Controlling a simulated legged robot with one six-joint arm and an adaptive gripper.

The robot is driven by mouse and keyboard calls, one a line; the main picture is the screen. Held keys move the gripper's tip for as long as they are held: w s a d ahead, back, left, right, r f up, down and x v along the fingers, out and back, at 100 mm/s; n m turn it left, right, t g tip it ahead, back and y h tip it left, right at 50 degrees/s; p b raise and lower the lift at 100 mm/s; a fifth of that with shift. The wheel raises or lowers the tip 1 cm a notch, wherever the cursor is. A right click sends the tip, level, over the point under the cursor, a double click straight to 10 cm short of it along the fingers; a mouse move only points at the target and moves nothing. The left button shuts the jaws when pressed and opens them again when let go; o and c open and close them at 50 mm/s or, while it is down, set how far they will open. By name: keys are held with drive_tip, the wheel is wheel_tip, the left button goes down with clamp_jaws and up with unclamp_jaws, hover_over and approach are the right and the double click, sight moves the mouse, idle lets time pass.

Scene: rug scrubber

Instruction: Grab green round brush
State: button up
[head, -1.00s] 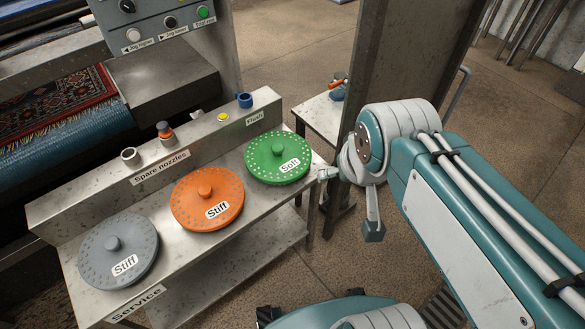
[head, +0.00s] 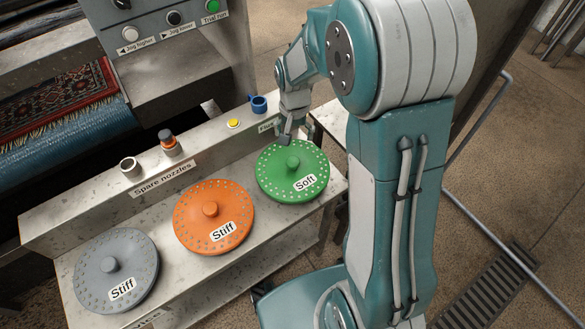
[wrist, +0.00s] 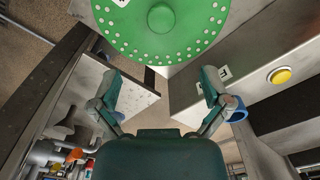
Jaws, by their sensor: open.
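The green round brush (head: 292,172) is a flat disc with a central knob and a "Soft" label. It lies at the right end of the metal service bench (head: 190,262). It also shows at the top of the wrist view (wrist: 160,28), with its knob near the middle. My gripper (head: 294,138) is above the far edge of the green disc, pointing down. In the wrist view my gripper's fingers (wrist: 160,92) are spread apart with nothing between them, and the brush lies beyond them. In the head view the fingertips partly overlap the disc's far rim; contact cannot be told.
An orange "Stiff" brush (head: 213,217) and a grey "Stiff" brush (head: 116,270) lie to the left. A raised ledge (head: 75,206) behind them holds spare nozzles, a yellow button (head: 234,123) and a blue ring (head: 259,104). A control panel (head: 160,25) stands behind.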

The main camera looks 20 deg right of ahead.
sight(292, 160)
drive_tip(key=shift+w+f, duration=0.2)
drive_tip(key=shift+f, duration=0.7)
drive_tip(key=f, duration=0.4)
drive_tip(key=shift+a+f, duration=0.2)
drive_tip(key=shift+f, duration=0.15)
drive_tip(key=f, duration=0.5)
drive_tip(key=shift+s+f, duration=0.2)
drive_tip(key=shift+f, duration=0.1)
clamp_jaws()
